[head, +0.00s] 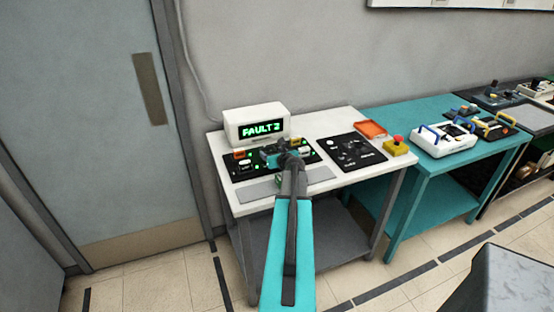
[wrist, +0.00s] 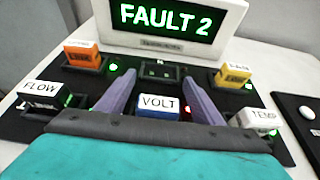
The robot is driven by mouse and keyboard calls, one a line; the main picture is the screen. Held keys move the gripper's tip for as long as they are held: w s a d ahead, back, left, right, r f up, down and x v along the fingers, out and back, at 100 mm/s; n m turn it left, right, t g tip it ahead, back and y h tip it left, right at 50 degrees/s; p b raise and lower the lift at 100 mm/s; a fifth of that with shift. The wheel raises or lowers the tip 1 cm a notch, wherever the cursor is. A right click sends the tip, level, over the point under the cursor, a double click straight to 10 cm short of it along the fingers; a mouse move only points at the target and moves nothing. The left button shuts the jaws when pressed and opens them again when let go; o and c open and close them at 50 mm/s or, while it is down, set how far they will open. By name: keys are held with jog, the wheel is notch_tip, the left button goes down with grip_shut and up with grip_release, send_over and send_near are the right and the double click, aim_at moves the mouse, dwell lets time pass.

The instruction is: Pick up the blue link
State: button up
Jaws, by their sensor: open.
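The blue link (wrist: 158,113) is a small block with a white top label reading VOLT. It sits low in the middle of the black panel (wrist: 215,108) in the wrist view, with a red light just right of it. My gripper (wrist: 160,82) is open, with one purple-grey finger on each side of the link and nothing held. I cannot tell whether the fingers touch it. In the head view my gripper (head: 272,153) is over the panel and mostly hides the link.
A white monitor (head: 255,124) reading FAULT 2 stands behind the panel. Around the link are an orange block (wrist: 82,56), a yellow block (wrist: 233,76), and white FLOW (wrist: 42,96) and TEMP (wrist: 256,121) blocks. An orange tray (head: 371,128) and red button (head: 398,139) stand right.

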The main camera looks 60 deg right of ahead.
jog(key=shift+c, duration=0.4)
jog(key=c, duration=1.1)
jog(key=shift+r, duration=0.1)
jog(key=shift+r+b, duration=0.5)
jog(key=shift+r, duration=4.45)
jog(key=shift+w, duration=0.1)
